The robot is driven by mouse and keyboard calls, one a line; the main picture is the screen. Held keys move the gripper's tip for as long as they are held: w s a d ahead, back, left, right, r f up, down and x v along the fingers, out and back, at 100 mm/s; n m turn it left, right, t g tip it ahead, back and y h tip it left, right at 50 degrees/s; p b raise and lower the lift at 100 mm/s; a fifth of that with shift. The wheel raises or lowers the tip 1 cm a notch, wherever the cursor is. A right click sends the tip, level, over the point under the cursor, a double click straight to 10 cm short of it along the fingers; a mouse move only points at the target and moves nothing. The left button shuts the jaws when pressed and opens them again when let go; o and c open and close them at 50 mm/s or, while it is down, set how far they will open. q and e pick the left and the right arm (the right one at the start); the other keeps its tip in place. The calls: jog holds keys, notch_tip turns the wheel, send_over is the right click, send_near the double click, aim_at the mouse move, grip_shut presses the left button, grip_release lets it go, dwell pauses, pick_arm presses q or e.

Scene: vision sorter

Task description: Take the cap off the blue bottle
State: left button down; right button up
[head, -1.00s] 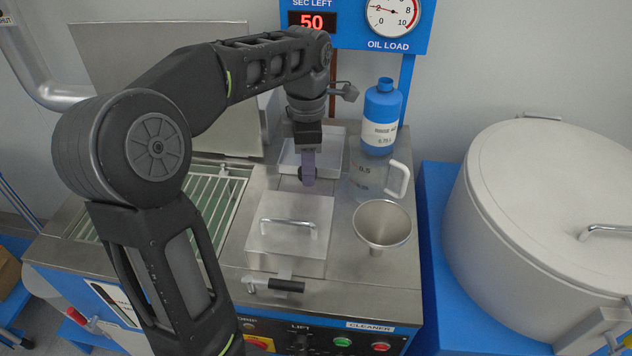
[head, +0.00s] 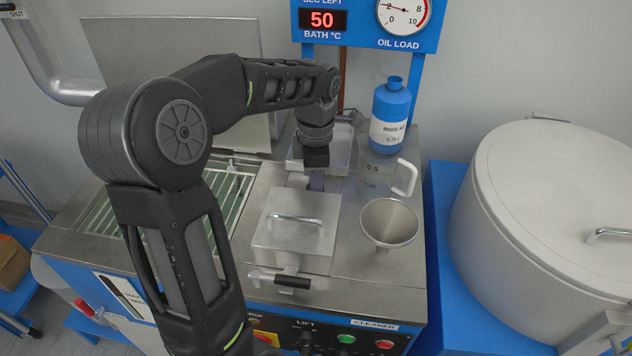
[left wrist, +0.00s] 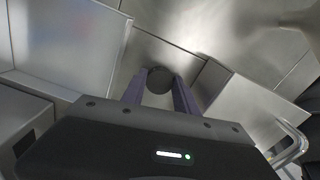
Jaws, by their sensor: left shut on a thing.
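The blue bottle (head: 391,103) with a white label stands upright at the back right, behind or in a clear measuring jug (head: 380,172). Its narrow blue neck shows on top with no separate cap seen on it. My left gripper (head: 316,182) points down over the steel worktop, left of the bottle, between a shallow tray and a lidded steel box. In the left wrist view its two purple fingers (left wrist: 160,92) are shut on a dark round cap (left wrist: 160,80). In the head view the cap is hidden. My right gripper is not in view.
The lidded steel box (head: 297,228) stands just in front of my left gripper, and the pale tray (head: 341,152) just behind. A steel funnel (head: 389,221) is at the right. A large lidded drum (head: 550,210) stands further right. A green rack basin (head: 218,200) is at the left.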

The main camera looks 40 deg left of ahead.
pick_arm(q)
jog(key=shift+f, duration=0.15)
jog(key=c, duration=0.9)
grip_release()
jog(key=shift+c, duration=0.2)
jog(key=shift+r, duration=0.3)
notch_tip(320, 180, up, 12)
jog(key=p, duration=0.2)
jog(key=shift+p, duration=0.3)
